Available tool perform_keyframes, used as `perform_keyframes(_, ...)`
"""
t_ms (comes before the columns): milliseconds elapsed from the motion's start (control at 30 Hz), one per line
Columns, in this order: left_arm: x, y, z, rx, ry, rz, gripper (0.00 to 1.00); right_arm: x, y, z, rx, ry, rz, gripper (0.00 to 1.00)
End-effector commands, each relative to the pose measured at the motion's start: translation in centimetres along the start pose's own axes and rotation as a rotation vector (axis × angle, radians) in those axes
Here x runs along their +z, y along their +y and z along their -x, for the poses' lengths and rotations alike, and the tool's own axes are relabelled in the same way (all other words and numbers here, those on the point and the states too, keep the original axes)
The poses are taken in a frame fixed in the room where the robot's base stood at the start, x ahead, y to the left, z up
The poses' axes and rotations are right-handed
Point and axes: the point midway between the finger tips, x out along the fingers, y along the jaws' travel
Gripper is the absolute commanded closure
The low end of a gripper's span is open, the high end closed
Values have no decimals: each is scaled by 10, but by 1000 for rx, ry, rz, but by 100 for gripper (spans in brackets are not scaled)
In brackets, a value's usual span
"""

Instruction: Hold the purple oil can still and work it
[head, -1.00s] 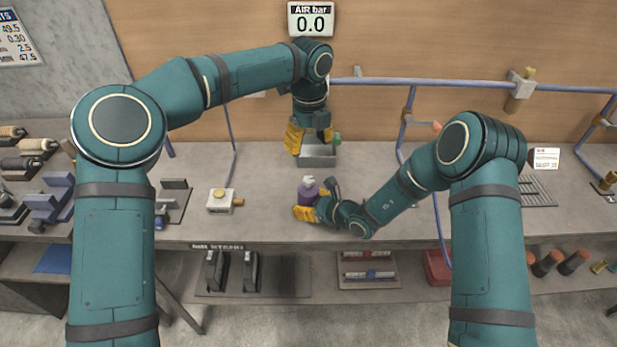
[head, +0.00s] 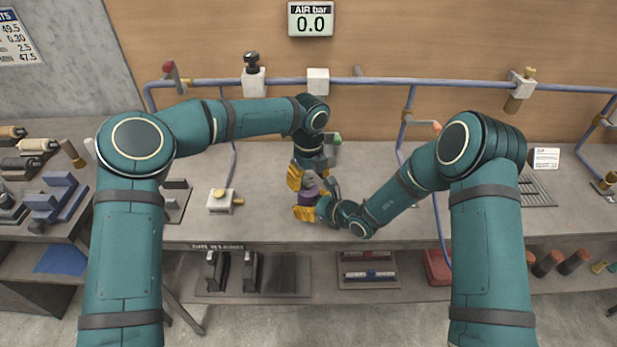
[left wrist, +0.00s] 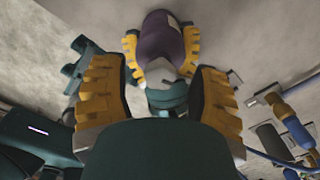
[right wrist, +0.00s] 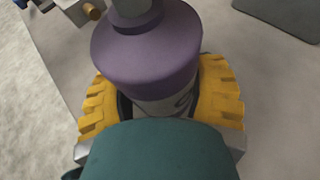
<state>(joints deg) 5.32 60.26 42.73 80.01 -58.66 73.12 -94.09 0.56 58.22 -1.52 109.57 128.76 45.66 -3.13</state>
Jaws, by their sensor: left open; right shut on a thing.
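The purple oil can (head: 308,181) stands on the bench, mostly hidden by my grippers in the head view. My right gripper (head: 308,213) is shut around its lower body. In the right wrist view the purple can body (right wrist: 148,52) sits between my yellow right fingers (right wrist: 160,100), with part of its top cut off by the frame. My left gripper (head: 306,182) is open, pointing down just above the can. In the left wrist view the can (left wrist: 160,38) and my right fingers lie beyond my spread left fingers (left wrist: 160,90); I cannot tell whether they touch the can.
A small block with a brass knob (head: 220,201) sits left on the bench. Blue pipes (head: 375,82) run along the back wall under a gauge reading 0.0 (head: 311,19). A card (head: 546,158) stands at right.

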Motion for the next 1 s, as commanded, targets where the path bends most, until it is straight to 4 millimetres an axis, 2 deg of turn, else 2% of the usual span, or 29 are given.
perform_keyframes(133,0,0,0,0,0,0,41,0,0,0,0,-1,0,84)
perform_keyframes(300,0,0,0,0,0,0,100,0,0,0,0,-1,0,84)
perform_keyframes(733,0,0,0,0,-1,27,100,0,0,0,0,-1,0,84)
perform_keyframes(1000,0,0,1,-5,-2,168,100,0,0,0,0,-1,0,84)
